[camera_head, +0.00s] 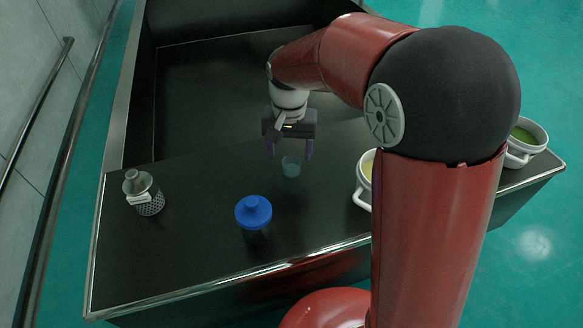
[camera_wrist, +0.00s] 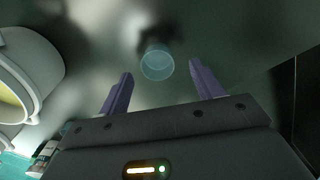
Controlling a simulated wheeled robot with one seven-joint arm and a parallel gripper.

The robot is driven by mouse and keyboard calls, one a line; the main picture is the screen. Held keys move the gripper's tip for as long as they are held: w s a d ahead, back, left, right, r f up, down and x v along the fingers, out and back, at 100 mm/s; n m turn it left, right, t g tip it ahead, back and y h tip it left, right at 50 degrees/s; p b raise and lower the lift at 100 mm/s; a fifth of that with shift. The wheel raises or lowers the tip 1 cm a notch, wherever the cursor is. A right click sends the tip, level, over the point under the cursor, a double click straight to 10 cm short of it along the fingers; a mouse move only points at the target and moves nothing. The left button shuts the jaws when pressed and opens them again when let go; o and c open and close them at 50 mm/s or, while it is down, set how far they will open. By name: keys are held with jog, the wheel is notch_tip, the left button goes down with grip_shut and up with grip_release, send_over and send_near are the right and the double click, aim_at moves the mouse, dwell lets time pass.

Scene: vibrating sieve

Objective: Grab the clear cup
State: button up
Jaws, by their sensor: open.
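The clear cup (camera_head: 291,166) is a small, pale blue see-through cup standing upright on the dark counter in the head view. In the wrist view the clear cup (camera_wrist: 157,64) shows just ahead of the fingertips, near the middle of the gap. My gripper (camera_head: 290,152) is open and empty, pointing down over the counter, with its fingers at either side of the cup's place in the head view. In the wrist view my gripper (camera_wrist: 160,70) has its two purple fingers spread wider than the cup. I cannot tell whether either finger touches the cup.
A blue-lidded container (camera_head: 254,212) stands at the front of the dark counter (camera_head: 200,240). A metal mesh canister (camera_head: 146,192) stands at left. A white pot (camera_head: 364,182) is partly hidden by my arm; another white pot (camera_head: 524,142) stands at far right.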

aim_at(291, 162)
jog(key=f, duration=0.4)
jog(key=shift+w+d+f+b, duration=0.1)
jog(key=shift+d+f+b, duration=0.1)
jog(key=shift+f+b, duration=0.15)
jog(key=c, duration=1)
